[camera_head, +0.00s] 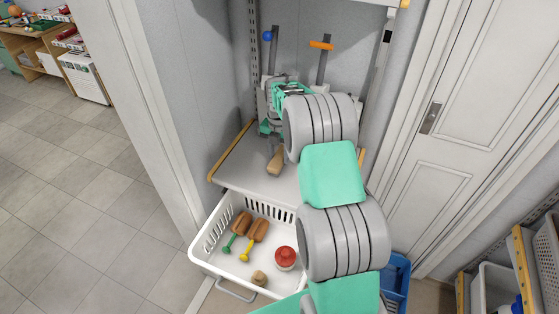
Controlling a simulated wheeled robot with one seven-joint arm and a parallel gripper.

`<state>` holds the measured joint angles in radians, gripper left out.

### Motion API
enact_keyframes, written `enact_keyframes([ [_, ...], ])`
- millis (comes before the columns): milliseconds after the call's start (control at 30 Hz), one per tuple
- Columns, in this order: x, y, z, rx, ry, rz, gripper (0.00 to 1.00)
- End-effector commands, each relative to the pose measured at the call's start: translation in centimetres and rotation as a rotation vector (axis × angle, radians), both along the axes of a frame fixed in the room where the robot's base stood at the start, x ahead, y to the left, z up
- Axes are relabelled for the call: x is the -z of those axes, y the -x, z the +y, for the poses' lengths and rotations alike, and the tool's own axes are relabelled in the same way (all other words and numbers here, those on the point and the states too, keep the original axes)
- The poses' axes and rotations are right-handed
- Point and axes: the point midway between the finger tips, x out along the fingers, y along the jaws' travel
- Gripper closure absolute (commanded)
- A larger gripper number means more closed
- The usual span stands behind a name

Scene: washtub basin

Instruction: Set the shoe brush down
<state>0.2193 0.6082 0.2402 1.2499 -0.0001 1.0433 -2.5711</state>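A tan wooden piece, which looks like the shoe brush (275,161), shows just below my gripper (270,130), over the grey shelf board in the alcove. Its upper end is hidden behind the gripper. I cannot tell whether it rests on the board or hangs from the fingers. My gripper is at the end of my grey and teal arm, deep in the alcove. Its fingers are small and partly covered by the wrist, so their opening does not show clearly.
The grey shelf board (240,170) has wooden edge strips and bare room at left. Below it, a pulled-out white basket (207,236) holds two brown scoop-like tools (242,224), a red-lidded jar (285,258) and a small wooden piece (259,278). A blue crate (397,275) stands at right.

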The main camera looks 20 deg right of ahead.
Motion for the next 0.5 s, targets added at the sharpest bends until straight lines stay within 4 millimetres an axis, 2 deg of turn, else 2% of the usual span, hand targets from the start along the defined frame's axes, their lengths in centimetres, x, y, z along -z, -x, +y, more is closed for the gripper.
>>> enact_keyframes([
  [67,-0.01,0.0,0.0,0.0,0.0,0.0,0.69],
  [433,-0.02,0.0,0.0,0.0,0.0,0.0,0.99],
  [500,-0.03,-0.01,-0.01,0.0,0.0,0.0,1.0],
])
